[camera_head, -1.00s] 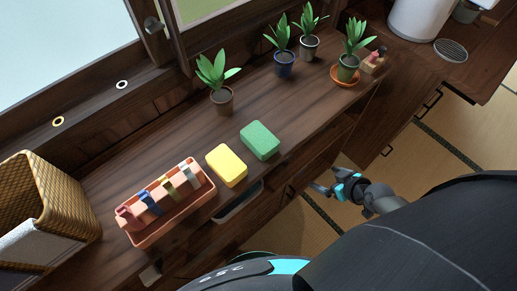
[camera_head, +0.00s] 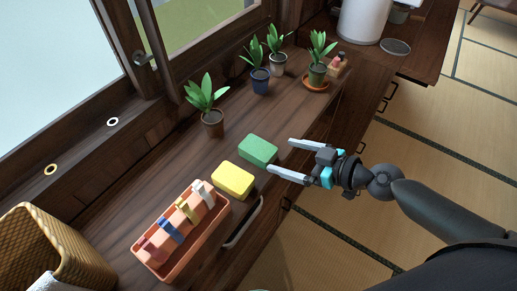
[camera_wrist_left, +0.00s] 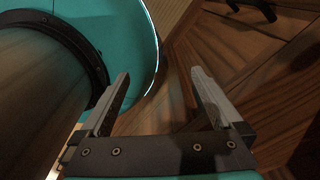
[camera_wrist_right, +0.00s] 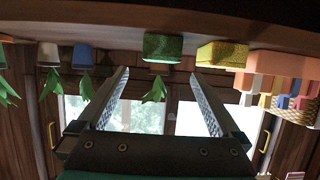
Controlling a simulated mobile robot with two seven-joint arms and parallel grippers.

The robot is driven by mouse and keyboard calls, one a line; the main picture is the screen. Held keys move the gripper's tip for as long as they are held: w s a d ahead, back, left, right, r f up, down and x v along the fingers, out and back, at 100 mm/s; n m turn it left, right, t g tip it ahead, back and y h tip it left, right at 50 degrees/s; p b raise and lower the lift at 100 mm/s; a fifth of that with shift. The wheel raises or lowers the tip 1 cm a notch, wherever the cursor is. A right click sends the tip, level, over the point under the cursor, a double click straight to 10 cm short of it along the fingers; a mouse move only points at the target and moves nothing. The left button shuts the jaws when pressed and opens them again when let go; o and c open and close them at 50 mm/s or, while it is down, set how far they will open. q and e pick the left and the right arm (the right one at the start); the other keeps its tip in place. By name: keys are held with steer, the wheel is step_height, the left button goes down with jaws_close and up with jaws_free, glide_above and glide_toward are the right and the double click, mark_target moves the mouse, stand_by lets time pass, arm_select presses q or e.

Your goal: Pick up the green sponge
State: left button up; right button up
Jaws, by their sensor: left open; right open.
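The green sponge (camera_head: 259,149) lies on the wooden counter, beside the yellow sponge (camera_head: 233,180). My right gripper (camera_head: 281,156) is open and empty, just right of the green sponge, with its fingers pointing toward the counter. In the right wrist view the green sponge (camera_wrist_right: 162,47) shows upside down beyond the open fingers, between them and toward the top, with the yellow sponge (camera_wrist_right: 222,54) to its right. My left gripper (camera_wrist_left: 160,75) is open and empty in the left wrist view, and is out of the head view.
An orange tray (camera_head: 187,265) with several clips stands left of the sponges. Several potted plants (camera_head: 212,122) stand along the counter's back and right. A wicker basket (camera_head: 85,245) is at the lower left. A bar handle (camera_head: 243,224) is on the counter's front.

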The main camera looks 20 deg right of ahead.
mark_target(263, 150)
steer(key=p+x, duration=0.1)
steer(key=x, duration=0.8)
steer(key=p+x, duration=0.1)
steer(key=x, duration=0.1)
steer(key=shift+a+r, duration=0.15)
steer(key=shift+r, duration=0.05)
steer(key=shift+w+a+f, duration=0.3)
steer(key=shift+w+a, duration=0.05)
steer(key=shift+w, duration=0.1)
steer(key=c, duration=1.4)
steer(key=shift+r, duration=0.1)
